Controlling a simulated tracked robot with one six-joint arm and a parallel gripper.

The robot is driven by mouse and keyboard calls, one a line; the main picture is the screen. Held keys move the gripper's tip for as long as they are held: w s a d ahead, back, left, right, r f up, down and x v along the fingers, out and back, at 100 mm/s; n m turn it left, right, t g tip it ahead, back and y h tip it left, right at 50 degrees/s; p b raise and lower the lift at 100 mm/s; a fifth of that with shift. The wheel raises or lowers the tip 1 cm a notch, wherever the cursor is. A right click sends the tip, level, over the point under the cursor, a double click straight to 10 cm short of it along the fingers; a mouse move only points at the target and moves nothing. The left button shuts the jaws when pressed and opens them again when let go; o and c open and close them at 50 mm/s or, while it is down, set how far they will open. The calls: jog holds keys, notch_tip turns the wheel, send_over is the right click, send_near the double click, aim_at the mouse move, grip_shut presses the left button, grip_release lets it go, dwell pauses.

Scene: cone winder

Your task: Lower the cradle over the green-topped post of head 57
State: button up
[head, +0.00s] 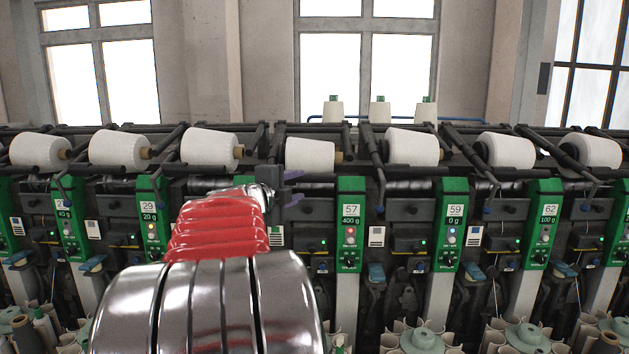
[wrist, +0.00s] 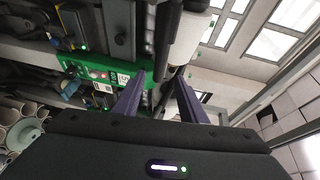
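The green-topped post of head 57 (head: 351,226) stands right of centre in the head view, marked 57 and 400 g. A white cone (head: 309,154) sits in dark cradle arms above and left of it. My gripper (head: 296,187) is just below this cone, left of the post, fingers pointing right. In the wrist view my gripper (wrist: 160,98) has two purple fingers apart, with dark rods beyond the gap. A green panel (wrist: 98,72) lies left of the fingers there; its number is too small to read. I cannot tell whether either finger touches the cradle.
Head 59's green post (head: 452,224) and head 29's green post (head: 153,217) stand on either side, with cones above. Dark levers with blue tips hang between heads. My arm hides the head left of 57. Spare cones (head: 380,110) stand on top behind.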

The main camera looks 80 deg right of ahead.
aim_at(315, 180)
jog(key=x, duration=1.3)
jog(key=shift+c, duration=0.5)
grip_shut()
jog(key=shift+f, duration=0.1)
